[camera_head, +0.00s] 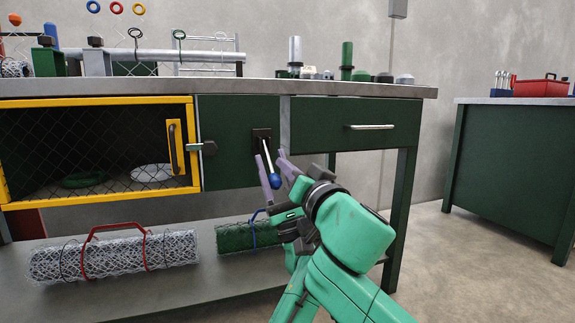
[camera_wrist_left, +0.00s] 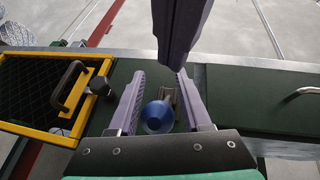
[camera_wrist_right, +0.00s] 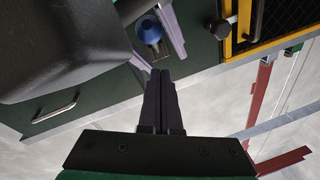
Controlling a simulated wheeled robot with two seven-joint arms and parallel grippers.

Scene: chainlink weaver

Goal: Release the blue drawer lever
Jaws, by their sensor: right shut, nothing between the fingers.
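The blue drawer lever shows in the head view as a pale shaft with a blue knob (camera_head: 251,181), hanging from a dark plate (camera_head: 262,134) on the green cabinet front. In the left wrist view the knob (camera_wrist_left: 157,117) lies between the spread fingers of my left gripper (camera_wrist_left: 160,72), with gaps visible at both sides. My right gripper (camera_wrist_right: 160,72) is shut and empty, just apart from the knob (camera_wrist_right: 149,30) in the right wrist view. Its purple fingers also enter the left wrist view from above.
A yellow-framed mesh door (camera_head: 98,102) with a handle and latch (camera_head: 203,148) is left of the lever. A drawer with a silver handle (camera_head: 370,127) is to the right. Wire rolls (camera_head: 115,257) lie on the shelf below. My arms crowd the space in front.

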